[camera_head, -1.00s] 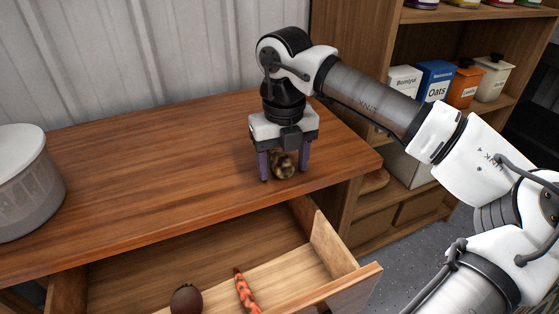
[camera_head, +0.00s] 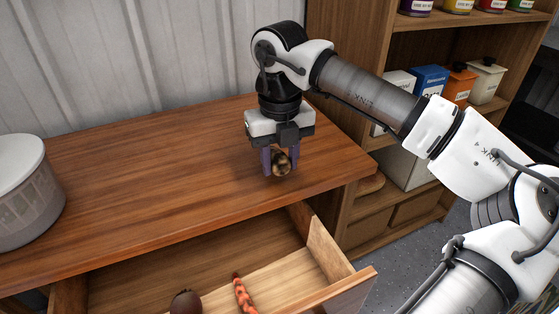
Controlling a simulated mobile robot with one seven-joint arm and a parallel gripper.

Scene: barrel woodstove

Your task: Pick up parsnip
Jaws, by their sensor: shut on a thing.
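A small brown and dark mottled thing, which I take to be the parsnip (camera_head: 282,163), is at the right part of the wooden tabletop, near its front edge. It shows nearly end-on, so its full length is hidden. My gripper (camera_head: 280,171) points straight down over it, with one purple finger on each side. The fingers are shut on it. It is at or very close to the tabletop; I cannot tell if there is a gap beneath it.
The wooden counter (camera_head: 150,170) is mostly clear. A white-lidded container (camera_head: 25,190) stands at left. Below, an open drawer (camera_head: 325,250) holds a dark round thing (camera_head: 186,303) and an orange-red spotted long thing (camera_head: 244,294). Shelves with boxes (camera_head: 430,82) stand at right.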

